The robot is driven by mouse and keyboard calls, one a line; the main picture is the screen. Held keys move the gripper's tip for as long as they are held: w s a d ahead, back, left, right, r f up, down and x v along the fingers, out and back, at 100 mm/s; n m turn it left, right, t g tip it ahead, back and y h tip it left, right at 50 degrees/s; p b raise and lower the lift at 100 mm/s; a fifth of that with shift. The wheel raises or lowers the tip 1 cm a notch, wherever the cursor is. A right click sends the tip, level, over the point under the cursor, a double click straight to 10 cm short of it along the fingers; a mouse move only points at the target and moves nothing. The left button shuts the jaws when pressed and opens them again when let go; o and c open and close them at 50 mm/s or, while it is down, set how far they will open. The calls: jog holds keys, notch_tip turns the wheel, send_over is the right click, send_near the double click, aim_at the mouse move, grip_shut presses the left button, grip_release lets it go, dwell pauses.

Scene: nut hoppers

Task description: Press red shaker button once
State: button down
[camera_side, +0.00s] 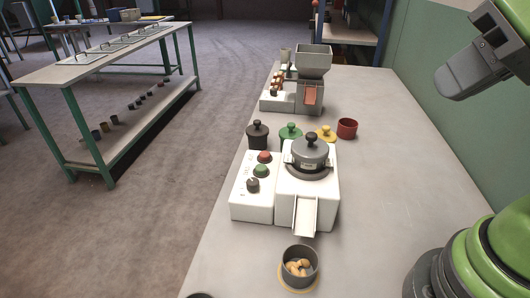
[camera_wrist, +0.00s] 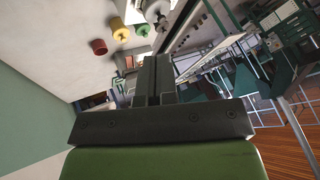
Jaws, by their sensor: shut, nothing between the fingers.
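The red button (camera_side: 264,156) sits at the far end of a white control box (camera_side: 252,205), above a green button (camera_side: 261,170) and a dark knob (camera_side: 253,185). The box stands beside a white shaker (camera_side: 325,205) with a grey lidded pot (camera_side: 310,152) on top and a chute in front. My gripper (camera_side: 447,85) is raised at the upper right, well away from the red button. In the wrist view my gripper (camera_wrist: 153,62) is shut and empty. I cannot make out the red button in the wrist view.
A bowl with nuts (camera_side: 299,266) is below the chute. A second hopper machine (camera_side: 312,62) stands farther back. The bench's right side is clear.

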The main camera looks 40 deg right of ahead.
jog(key=n, duration=0.1)
jog(key=m+h, duration=0.7)
jog(key=m, duration=2.4)
send_over(262, 155)
notch_tip(262, 155, down, 13)
jog(key=shift+t, duration=0.3)
jog(key=shift+f, duration=4.45)
jog(key=shift+f, duration=0.1)
